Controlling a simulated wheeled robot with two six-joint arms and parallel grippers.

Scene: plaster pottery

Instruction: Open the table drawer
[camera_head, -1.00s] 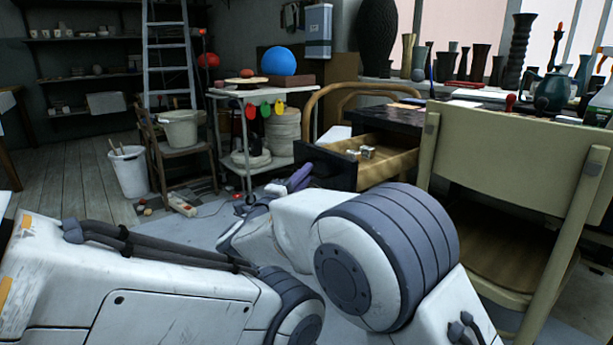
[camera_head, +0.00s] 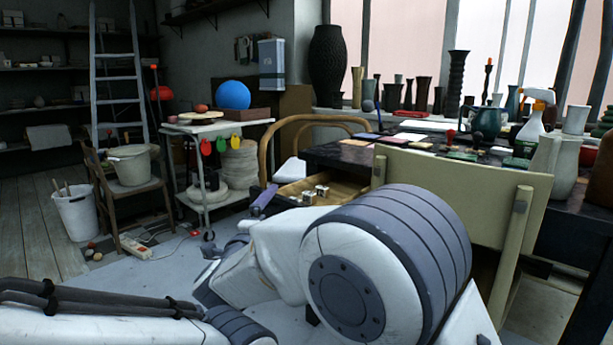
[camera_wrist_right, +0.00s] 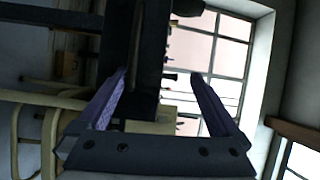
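The table drawer (camera_head: 345,187) stands pulled out from the dark table (camera_head: 350,157) in the head view. Its light wooden inside shows, with small pale blocks (camera_head: 316,194) in it. My right arm hides much of its front. My right gripper (camera_head: 263,199) shows as a small purple finger by the drawer's outer left end; whether it touches cannot be told. In the right wrist view its two purple fingers (camera_wrist_right: 158,73) stand wide apart with nothing held between them. My left arm enters at the lower left of the head view, but its gripper is out of view.
A pale chair (camera_head: 455,185) stands against the table, right of the drawer. A bentwood chair (camera_head: 272,150) is behind the drawer. A white trolley (camera_head: 200,128) and a bucket (camera_head: 77,212) stand to the left. Vases and a spray bottle (camera_head: 530,130) crowd the table and sill.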

